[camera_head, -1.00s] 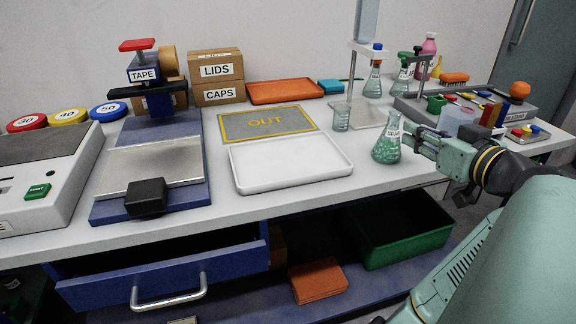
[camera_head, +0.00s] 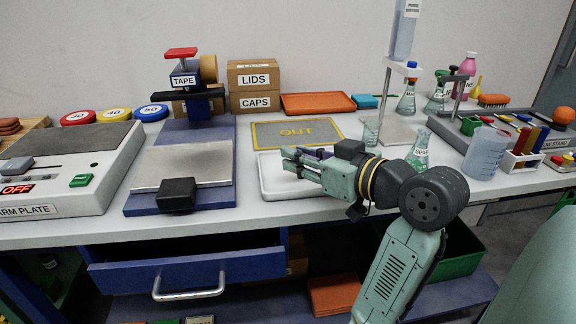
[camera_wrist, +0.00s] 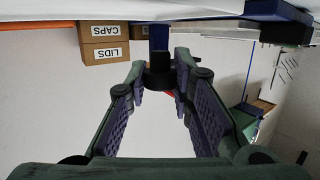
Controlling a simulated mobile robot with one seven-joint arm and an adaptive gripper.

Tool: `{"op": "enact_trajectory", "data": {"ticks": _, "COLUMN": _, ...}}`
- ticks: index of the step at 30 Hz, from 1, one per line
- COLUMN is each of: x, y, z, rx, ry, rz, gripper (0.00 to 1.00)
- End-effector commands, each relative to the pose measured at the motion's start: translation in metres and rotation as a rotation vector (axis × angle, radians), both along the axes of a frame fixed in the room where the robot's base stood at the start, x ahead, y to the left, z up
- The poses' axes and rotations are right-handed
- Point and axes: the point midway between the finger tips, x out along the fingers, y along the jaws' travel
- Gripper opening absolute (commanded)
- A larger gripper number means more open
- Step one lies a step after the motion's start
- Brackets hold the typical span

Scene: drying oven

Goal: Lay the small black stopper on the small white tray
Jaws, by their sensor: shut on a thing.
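My gripper (camera_head: 290,158) reaches leftward over the small white tray (camera_head: 272,190) in the head view and hides much of the tray's right side. In the wrist view my gripper (camera_wrist: 157,76) has its purple-padded fingers closed at the tips on a small black stopper (camera_wrist: 157,77). The stopper cannot be made out in the head view. The fingers seem to be above the tray, not touching it; the exact gap is hard to tell.
A grey OUT mat (camera_head: 298,133) lies behind the tray. A blue press (camera_head: 182,178) with a black block stands to the left. LIDS and CAPS boxes (camera_head: 254,85) and an orange tray (camera_head: 318,104) are at the back. A flask (camera_head: 419,152) and small beaker (camera_head: 371,131) stand to the right.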

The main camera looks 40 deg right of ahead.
Motion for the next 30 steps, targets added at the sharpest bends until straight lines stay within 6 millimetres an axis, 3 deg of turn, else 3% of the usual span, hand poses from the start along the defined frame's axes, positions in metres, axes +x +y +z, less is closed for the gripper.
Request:
{"op": "enact_trajectory", "data": {"ticks": 3, "x": 0.020, "y": 0.007, "z": -0.001, "rx": 0.001, "ry": 0.001, "rz": 0.001, "gripper": 0.11}}
{"op": "enact_trajectory", "data": {"ticks": 7, "x": 0.028, "y": 0.009, "z": -0.003, "rx": 0.001, "ry": 0.000, "rz": -0.001, "gripper": 0.11}}
{"op": "enact_trajectory", "data": {"ticks": 16, "x": 0.029, "y": 0.009, "z": -0.037, "rx": 0.003, "ry": 0.000, "rz": -0.002, "gripper": 0.11}}
{"op": "enact_trajectory", "data": {"ticks": 30, "x": 0.029, "y": 0.009, "z": -0.045, "rx": 0.001, "ry": 0.000, "rz": -0.001, "gripper": 0.11}}
